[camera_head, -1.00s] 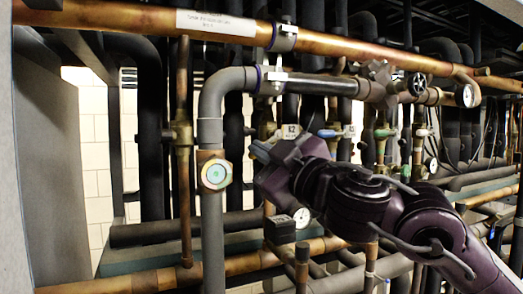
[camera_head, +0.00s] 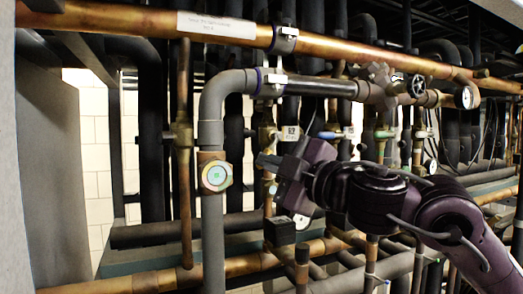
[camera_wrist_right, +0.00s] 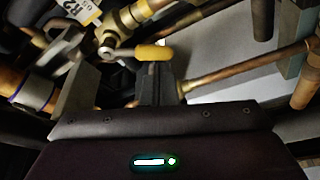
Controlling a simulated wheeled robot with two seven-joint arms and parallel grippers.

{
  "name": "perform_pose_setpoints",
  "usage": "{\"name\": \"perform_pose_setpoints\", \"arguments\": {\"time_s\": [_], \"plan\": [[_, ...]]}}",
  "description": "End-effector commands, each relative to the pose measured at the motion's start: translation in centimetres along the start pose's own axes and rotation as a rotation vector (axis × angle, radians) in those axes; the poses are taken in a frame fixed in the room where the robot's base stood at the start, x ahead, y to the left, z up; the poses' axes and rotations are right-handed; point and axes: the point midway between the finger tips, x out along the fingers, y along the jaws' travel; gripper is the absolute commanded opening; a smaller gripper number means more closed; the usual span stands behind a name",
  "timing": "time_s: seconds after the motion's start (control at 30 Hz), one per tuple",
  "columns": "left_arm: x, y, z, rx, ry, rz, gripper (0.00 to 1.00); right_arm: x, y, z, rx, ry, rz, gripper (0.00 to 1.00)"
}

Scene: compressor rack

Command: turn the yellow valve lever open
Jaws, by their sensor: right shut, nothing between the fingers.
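The yellow valve lever (camera_wrist_right: 155,52) shows in the right wrist view, sticking out to the right from a brass valve body (camera_wrist_right: 112,42). My right gripper (camera_wrist_right: 157,72) is shut and empty, with its fingertips just below the lever in that view; I cannot tell whether they touch it. In the head view my right gripper (camera_head: 266,161) reaches in among the pipes from the right, just right of the grey vertical pipe. I cannot make out the yellow lever in the head view. My left gripper is not in view.
A grey elbow pipe (camera_head: 211,125) with a round sight glass (camera_head: 215,175) stands left of the gripper. A copper pipe (camera_head: 140,22) crosses above. A white tag (camera_head: 290,132) hangs close above the gripper. Lower copper pipes (camera_head: 250,262) run beneath.

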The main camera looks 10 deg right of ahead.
Motion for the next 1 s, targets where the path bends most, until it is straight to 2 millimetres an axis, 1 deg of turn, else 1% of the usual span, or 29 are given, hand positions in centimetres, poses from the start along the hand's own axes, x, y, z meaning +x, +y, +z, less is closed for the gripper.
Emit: {"name": "perform_pose_setpoints", "arguments": {"time_s": [0.03, 0.2, 0.5, 1.0], "plan": [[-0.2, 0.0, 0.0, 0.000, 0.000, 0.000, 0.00, 0.0, 0.1, 0.4, -0.038, -0.006, -0.015, 0.00], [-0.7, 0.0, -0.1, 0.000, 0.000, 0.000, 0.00, -0.3, 0.1, 1.1, -0.179, -0.005, -0.066, 0.00], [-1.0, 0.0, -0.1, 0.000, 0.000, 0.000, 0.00, -0.7, 0.1, 2.2, -0.353, -0.006, -0.128, 0.00], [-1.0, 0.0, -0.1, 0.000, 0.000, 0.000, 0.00, -0.9, 0.2, 2.7, -0.346, -0.006, -0.125, 0.00]]}}
